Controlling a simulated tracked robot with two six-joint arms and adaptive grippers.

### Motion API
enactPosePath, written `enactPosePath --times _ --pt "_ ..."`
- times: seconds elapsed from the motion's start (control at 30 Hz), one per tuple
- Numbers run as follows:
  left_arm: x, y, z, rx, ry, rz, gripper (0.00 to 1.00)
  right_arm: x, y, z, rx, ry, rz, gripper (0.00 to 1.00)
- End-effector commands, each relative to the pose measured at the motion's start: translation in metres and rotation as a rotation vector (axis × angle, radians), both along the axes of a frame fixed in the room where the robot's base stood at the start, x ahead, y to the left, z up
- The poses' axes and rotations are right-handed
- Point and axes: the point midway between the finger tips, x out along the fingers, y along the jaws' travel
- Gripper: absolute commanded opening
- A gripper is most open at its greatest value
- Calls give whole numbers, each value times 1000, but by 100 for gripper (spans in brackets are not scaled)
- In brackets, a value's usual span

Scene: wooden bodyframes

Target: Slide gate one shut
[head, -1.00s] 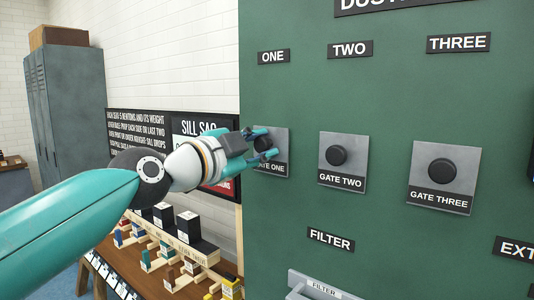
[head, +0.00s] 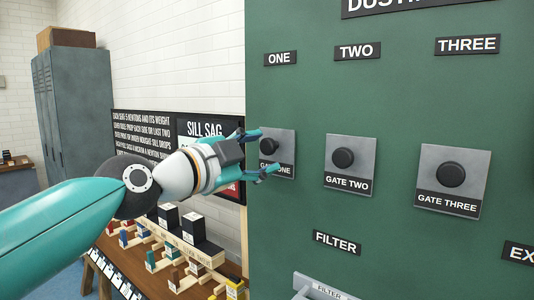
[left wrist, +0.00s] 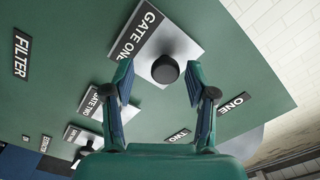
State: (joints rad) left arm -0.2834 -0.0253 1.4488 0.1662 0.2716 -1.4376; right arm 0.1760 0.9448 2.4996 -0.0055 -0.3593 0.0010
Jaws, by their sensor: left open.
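Gate one is a grey plate (head: 283,147) with a round black knob (head: 268,146) on the green panel, under the label ONE. My left gripper (head: 266,153) is open in front of it, its teal fingers partly covering the plate and its lettering. In the left wrist view the gate one plate (left wrist: 183,44) and its black knob (left wrist: 165,69) lie just beyond the open fingers (left wrist: 163,80). The knob shows between the fingertips, with nothing gripped. My right gripper is not in view.
Gate two (head: 350,164) and gate three (head: 453,180) sit to the right on the same panel (head: 400,110). A filter handle (head: 322,288) sticks out below. At left are a bench with coloured blocks (head: 185,255), a sign board (head: 145,140) and a grey locker (head: 75,110).

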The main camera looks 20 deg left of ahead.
Motion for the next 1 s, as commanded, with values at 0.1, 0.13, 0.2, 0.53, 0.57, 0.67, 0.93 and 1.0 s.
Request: enactPosePath --times 0.1,0.13,0.2,0.53,0.57,0.67,0.93,1.0 --pt "-24 9 1 -1 -2 2 57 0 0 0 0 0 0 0" --pt "-30 11 1 -1 -2 2 57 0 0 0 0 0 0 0" --pt "-44 17 1 -1 -2 3 57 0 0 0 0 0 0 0" --pt "-87 31 -2 2 4 -2 57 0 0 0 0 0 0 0" --pt "-89 31 -2 2 4 -2 57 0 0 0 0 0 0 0" --pt "-92 32 -2 2 4 -2 57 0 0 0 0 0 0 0" --pt "-92 33 -2 2 4 -1 57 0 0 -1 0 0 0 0" --pt "-92 33 -2 2 4 -1 57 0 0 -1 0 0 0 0"
